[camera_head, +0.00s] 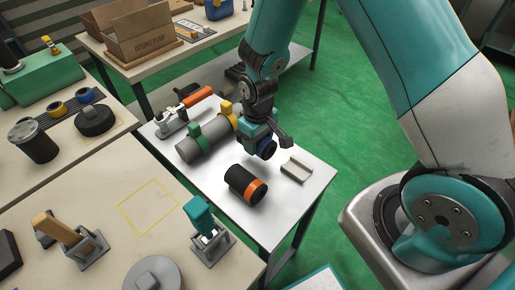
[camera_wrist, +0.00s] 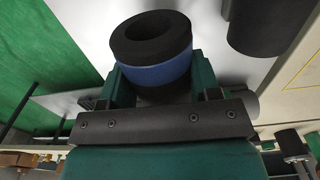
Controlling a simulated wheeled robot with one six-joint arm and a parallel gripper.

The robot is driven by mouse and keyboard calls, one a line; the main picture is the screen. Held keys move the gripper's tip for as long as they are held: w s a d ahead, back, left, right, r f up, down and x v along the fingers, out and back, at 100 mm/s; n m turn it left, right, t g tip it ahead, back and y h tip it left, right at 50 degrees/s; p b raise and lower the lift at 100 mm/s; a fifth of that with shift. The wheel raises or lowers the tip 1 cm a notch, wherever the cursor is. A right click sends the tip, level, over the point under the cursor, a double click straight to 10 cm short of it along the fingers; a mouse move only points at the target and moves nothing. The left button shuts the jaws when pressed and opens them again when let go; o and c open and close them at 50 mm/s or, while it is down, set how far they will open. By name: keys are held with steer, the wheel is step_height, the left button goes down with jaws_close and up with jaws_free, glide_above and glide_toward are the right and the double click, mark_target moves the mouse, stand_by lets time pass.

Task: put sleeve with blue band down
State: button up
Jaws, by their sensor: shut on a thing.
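The sleeve with the blue band (camera_wrist: 152,72) is a black hollow cylinder with a blue ring around it. In the wrist view it sits between the two fingers of my gripper (camera_wrist: 160,85), which is shut on it. In the head view the sleeve (camera_head: 265,148) is partly hidden by my gripper (camera_head: 258,138), over the white table (camera_head: 285,205). I cannot tell whether the sleeve touches the table. A black sleeve with an orange band (camera_head: 245,185) lies on its side on the same table, just in front.
A grey cylinder with green and yellow clamps (camera_head: 205,142) lies left of my gripper. A small metal bracket (camera_head: 296,169) is to the right. An orange-handled tool (camera_head: 196,97) lies behind. The near table (camera_head: 110,225) has a yellow outlined square (camera_head: 148,206), which is empty.

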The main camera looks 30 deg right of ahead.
steer(key=shift+f, duration=2)
steer(key=shift+f, duration=0.15)
steer(key=o, duration=0.7)
steer(key=shift+o, duration=0.2)
